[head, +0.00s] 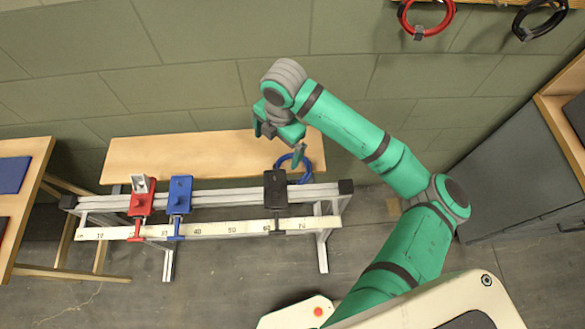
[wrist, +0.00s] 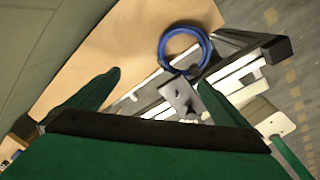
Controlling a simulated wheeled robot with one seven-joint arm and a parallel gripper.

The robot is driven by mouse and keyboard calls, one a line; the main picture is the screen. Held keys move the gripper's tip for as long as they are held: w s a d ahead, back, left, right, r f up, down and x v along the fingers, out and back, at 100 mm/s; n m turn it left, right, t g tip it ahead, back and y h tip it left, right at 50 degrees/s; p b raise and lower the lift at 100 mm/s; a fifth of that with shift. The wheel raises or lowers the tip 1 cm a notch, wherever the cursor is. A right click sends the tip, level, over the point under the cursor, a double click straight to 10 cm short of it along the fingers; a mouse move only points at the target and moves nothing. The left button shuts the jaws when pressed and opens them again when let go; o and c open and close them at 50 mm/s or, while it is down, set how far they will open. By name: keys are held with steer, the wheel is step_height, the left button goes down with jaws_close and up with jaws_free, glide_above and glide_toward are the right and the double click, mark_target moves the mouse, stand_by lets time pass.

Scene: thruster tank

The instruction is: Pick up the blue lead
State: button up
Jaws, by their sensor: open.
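The blue lead (head: 293,164) is a coiled blue ring on the wooden bench, behind the right end of the rail. It also shows in the wrist view (wrist: 184,48), beyond my fingers and right of the middle. My gripper (head: 288,152) is green, open and empty, with its fingers spread in the wrist view (wrist: 158,88). In the head view it is above the bench, close to the lead, and a fingertip overlaps the lead's left side. I cannot tell from this how high it is above the lead.
A metal rail (head: 228,199) with a ruler stands in front of the lead. It carries a red carriage (head: 142,200), a blue carriage (head: 179,197) and a black carriage (head: 275,188) close to the lead. A red lead (head: 426,32) and a black lead (head: 540,18) hang at the upper right.

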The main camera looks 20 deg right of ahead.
steer(key=shift+g+h, duration=0.4)
steer(key=shift+s+d+f, duration=0.35)
steer(key=shift+d+f, duration=0.3)
steer(key=shift+f, duration=1.15)
steer(key=shift+s+d+f, duration=0.3)
steer(key=shift+d+f, duration=0.35)
steer(key=shift+f, duration=1.15)
steer(key=shift+s+d+f, duration=0.35)
steer(key=shift+d+f, duration=0.3)
steer(key=shift+f, duration=1.15)
steer(key=c, duration=0.8)
